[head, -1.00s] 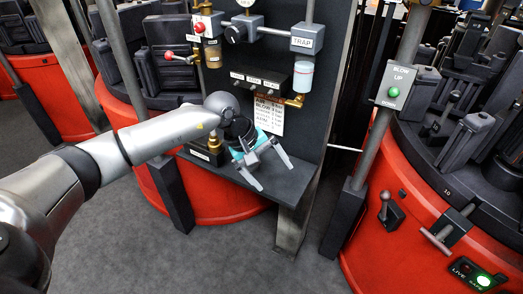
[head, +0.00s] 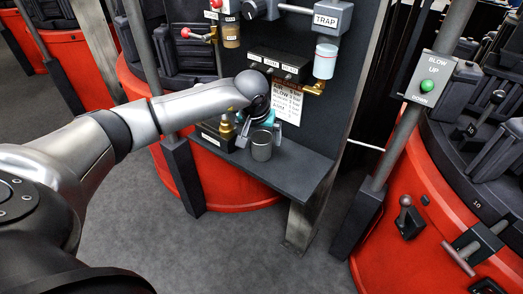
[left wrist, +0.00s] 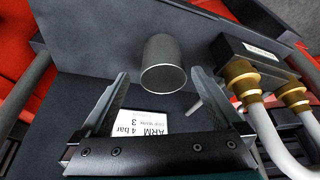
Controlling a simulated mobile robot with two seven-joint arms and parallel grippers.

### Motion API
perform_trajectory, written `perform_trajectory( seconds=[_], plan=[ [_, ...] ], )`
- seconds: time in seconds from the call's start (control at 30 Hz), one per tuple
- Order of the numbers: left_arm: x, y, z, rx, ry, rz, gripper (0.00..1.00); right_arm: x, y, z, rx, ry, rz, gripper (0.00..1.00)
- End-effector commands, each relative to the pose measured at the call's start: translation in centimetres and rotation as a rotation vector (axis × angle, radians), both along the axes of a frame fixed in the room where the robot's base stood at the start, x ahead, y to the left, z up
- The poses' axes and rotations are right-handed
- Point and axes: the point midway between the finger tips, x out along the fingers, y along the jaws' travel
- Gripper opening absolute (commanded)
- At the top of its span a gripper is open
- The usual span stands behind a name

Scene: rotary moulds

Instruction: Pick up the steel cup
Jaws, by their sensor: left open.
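The steel cup (head: 262,146) is a plain grey cylinder standing on the dark shelf (head: 300,170). In the left wrist view the cup (left wrist: 162,58) shows beyond and between the two spread fingertips of the left gripper (left wrist: 160,76). I see no finger closed on it. The wrist partly hides the gripper in the head view. My right gripper is not in view.
A boxed fitting with brass connectors (left wrist: 245,75) and pale hoses is close to the right finger. A dark upright panel (head: 350,90) with valves and a labelled card (head: 287,103) rises behind the shelf. Red rotary machines (head: 410,200) stand on both sides.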

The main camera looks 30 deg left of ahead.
Motion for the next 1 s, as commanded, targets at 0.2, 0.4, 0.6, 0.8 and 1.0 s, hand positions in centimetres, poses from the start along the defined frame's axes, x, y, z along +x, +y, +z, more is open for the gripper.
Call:
perform_trajectory(
  seconds=[0.2,0.4,0.6,0.8,1.0],
  plan=[
    [0.3,0.1,-0.8,-0.001,0.001,0.000,1.00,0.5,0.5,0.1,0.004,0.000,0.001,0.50],
    [0.8,0.5,-2.4,-0.001,0.001,0.001,1.00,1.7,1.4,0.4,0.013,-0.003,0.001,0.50],
    [1.5,0.9,-4.2,-0.002,0.001,0.001,1.00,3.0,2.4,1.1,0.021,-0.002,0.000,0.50],
    [1.9,1.1,-5.2,-0.001,0.000,0.001,1.00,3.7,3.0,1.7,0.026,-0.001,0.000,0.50],
    [2.0,1.1,-5.2,-0.001,0.000,0.000,1.00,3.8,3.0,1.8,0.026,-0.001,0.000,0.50]
  ],
)
